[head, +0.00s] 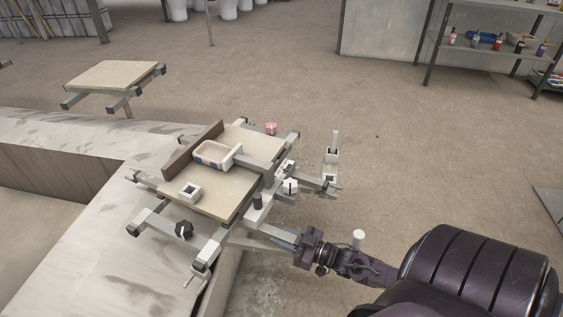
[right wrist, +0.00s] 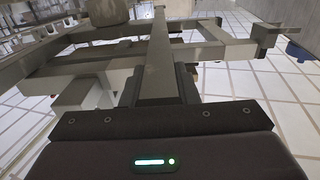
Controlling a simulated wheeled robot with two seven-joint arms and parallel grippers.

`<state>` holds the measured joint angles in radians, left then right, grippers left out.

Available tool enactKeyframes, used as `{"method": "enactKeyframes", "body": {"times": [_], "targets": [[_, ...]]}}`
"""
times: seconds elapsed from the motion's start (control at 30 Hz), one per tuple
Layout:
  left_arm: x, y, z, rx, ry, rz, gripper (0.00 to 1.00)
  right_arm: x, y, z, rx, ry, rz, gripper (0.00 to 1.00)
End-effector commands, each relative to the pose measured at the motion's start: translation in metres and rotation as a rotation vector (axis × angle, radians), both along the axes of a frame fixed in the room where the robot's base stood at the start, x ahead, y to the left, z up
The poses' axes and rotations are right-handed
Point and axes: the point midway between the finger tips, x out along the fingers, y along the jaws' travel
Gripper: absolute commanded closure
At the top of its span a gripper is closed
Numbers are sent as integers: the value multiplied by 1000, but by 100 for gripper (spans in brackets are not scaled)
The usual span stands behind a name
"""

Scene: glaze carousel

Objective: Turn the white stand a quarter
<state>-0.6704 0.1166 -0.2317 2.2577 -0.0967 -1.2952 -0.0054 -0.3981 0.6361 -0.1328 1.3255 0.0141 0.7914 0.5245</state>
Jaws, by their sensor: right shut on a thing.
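The pale stand (head: 212,247) is a frame of light grey-white bars with two beige boards on it, at the middle of the head view. A brown upright strip (head: 190,150) divides the boards. My right gripper (head: 290,243) reaches in from the lower right to the stand's near right side. It is shut on one of the stand's bars, which runs away from between the dark fingers (right wrist: 160,92) in the right wrist view. The fingers partly hide the held end of the bar. My left gripper is not in view.
A pale wall ledge (head: 105,260) runs close on the left. A similar stand (head: 112,75) is behind. Open floor lies to the right.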

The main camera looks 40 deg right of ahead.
Motion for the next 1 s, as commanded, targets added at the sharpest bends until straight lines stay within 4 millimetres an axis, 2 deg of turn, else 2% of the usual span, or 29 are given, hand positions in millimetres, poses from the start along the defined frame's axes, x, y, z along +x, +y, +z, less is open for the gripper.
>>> {"method": "enactKeyframes", "body": {"times": [0.23, 0.27, 0.4, 0.77, 1.0], "targets": [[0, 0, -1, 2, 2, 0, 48, 1, 0, 1, -1, -5, 0, 100], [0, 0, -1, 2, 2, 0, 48, 1, 0, 1, -1, -5, 0, 70], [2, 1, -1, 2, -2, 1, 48, 1, 0, 1, -1, -4, 0, 52], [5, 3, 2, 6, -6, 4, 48, -5, -2, 0, 0, 0, -1, 51], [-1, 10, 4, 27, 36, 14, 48, -41, -17, 0, -1, 3, -1, 51]]}}
